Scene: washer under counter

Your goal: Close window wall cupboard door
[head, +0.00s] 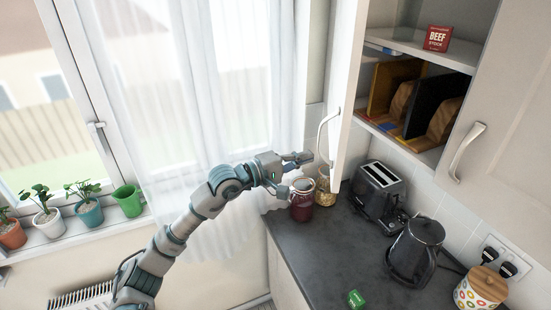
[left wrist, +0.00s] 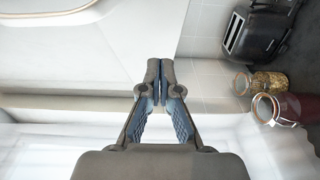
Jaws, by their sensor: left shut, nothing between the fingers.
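The white wall cupboard door (head: 345,90) stands open, swung out to the left of the cupboard and seen nearly edge-on in the head view. Its curved metal handle (head: 322,130) is on the face toward the window. My left gripper (head: 305,158) is just left of the door's lower part, below the handle, and looks apart from it. Its fingers are shut and empty in the left wrist view (left wrist: 161,80). A pale panel, likely the door (left wrist: 120,35), fills the upper left there. My right gripper is not in view.
Inside the cupboard are a red beef stock box (head: 437,38) and boards (head: 390,85). Below, the counter (head: 320,245) holds jars (head: 301,205), a toaster (head: 377,190), a kettle (head: 413,250) and a patterned pot (head: 480,290). Potted plants (head: 88,213) line the windowsill.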

